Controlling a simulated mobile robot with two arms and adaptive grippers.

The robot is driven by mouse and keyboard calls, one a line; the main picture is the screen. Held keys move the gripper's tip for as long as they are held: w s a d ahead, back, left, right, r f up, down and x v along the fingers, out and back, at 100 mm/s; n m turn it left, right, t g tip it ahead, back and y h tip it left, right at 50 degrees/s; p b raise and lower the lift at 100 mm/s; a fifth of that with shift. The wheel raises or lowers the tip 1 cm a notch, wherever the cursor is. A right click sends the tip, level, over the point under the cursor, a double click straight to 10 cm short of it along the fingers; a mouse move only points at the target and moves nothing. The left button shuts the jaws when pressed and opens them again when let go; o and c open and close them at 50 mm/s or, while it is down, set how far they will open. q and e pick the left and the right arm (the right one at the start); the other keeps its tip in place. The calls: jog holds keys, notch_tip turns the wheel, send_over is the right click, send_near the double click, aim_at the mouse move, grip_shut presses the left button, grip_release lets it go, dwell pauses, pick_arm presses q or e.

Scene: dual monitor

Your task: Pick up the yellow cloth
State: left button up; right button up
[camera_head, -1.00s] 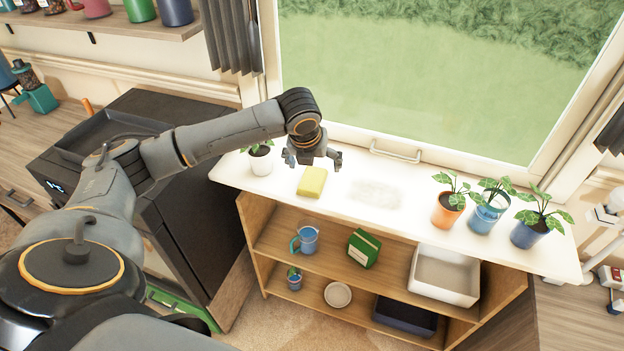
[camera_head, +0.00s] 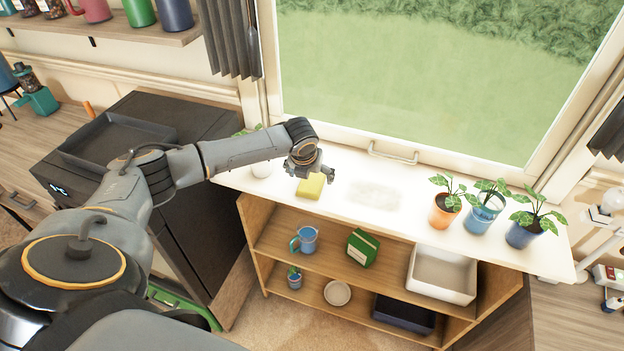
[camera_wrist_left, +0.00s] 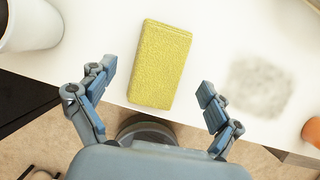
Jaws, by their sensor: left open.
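The yellow cloth (camera_head: 311,187) is a thick, sponge-like block lying on the white sill top near its front edge. My left gripper (camera_head: 314,177) is directly above and just behind it in the head view, hiding part of its far side. In the left wrist view the cloth (camera_wrist_left: 160,64) lies between and ahead of the two open fingers (camera_wrist_left: 158,92), apart from both. My right gripper is not in view.
A white pot (camera_wrist_left: 32,24) stands close left of the cloth. A grey smudge (camera_head: 375,193) marks the white top (camera_head: 410,217) to the right. Potted plants, including an orange pot (camera_head: 444,210), stand farther right. Shelves below hold a blue mug (camera_head: 307,239) and a white bin (camera_head: 441,274).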

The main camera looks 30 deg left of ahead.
pick_arm(q)
jog(key=shift+x, duration=1.2)
jog(key=c, duration=1.1)
jog(key=shift+r, duration=0.2)
jog(key=shift+c, duration=0.2)
jog(key=shift+r+b, duration=0.2)
jog(key=shift+b, duration=0.1)
notch_tip(320, 180, up, 3)
jog(key=shift+d+f+b, duration=0.1)
jog(key=shift+b, duration=0.45)
jog(key=s+d+r+b, duration=0.2)
jog(key=s+d+r, duration=0.7)
jog(key=d, duration=0.1)
jog(key=shift+r, duration=0.3)
jog(key=shift+s+d, duration=0.1)
jog(key=shift+s, duration=0.05)
